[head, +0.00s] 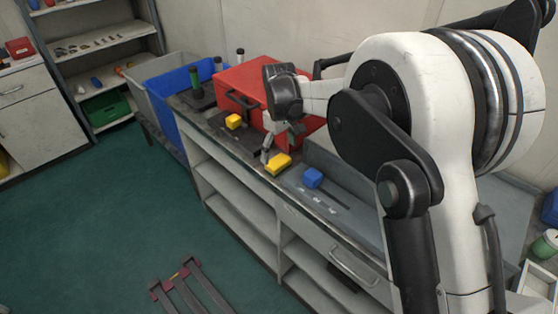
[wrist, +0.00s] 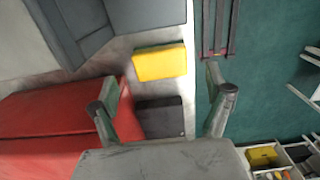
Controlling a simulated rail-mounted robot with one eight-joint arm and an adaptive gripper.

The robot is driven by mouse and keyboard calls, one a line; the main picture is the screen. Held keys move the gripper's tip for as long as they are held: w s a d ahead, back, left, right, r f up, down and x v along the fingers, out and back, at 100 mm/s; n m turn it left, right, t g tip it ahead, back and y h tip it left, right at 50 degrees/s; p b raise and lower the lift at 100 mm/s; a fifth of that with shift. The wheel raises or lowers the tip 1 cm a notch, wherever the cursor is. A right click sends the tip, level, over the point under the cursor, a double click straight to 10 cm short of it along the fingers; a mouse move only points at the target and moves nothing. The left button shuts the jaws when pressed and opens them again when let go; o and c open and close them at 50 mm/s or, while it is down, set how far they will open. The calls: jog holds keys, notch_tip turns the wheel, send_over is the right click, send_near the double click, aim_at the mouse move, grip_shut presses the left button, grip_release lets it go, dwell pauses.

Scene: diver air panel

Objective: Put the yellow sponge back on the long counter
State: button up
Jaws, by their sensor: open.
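A yellow block that looks like the sponge (head: 278,164) lies at the front edge of the long counter (head: 292,198), between a dark mat and a grey tray. In the wrist view the same yellow sponge (wrist: 160,63) lies flat on the pale top, beyond my fingertips. My gripper (head: 280,143) is low over the counter beside the red box, its fingers apart. In the wrist view my gripper (wrist: 163,98) is open with nothing between the fingers.
A red box (head: 245,82) stands close behind my gripper. A blue block (head: 313,177) lies in the grey tray (head: 345,205) at right. The dark mat (wrist: 160,117) lies beside the sponge. A blue bin (head: 185,90) stands at the counter's far end. Green floor is in front.

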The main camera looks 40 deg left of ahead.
aim_at(280, 161)
notch_tip(280, 161, up, 6)
jog(key=shift+f, duration=0.15)
jog(key=w+d+r+m+t+y, duration=0.1)
jog(key=w+d+r+m, duration=0.1)
jog(key=d+r, duration=0.6)
jog(key=w+d+r+m, duration=0.2)
jog(key=d+r, duration=0.1)
jog(key=d, duration=0.9)
jog(key=s+d+r+m+t, duration=0.1)
jog(key=d+r+m, duration=0.15)
jog(key=d, duration=0.55)
jog(key=s+d+r+m+t, duration=0.1)
jog(key=s+d+r+m, duration=0.15)
jog(key=d, duration=0.65)
jog(key=s+d+f+m+t, duration=0.2)
jog(key=s+d, duration=0.6)
jog(key=d, duration=0.4)
jog(key=s+d+f+m+t+h, duration=0.1)
jog(key=s+d+f+m+t, duration=0.1)
jog(key=s+d+m, duration=0.3)
jog(key=s+d+f, duration=0.1)
jog(key=s+d, duration=0.3)
jog(key=d, duration=0.2)
jog(key=shift+d, duration=0.4)
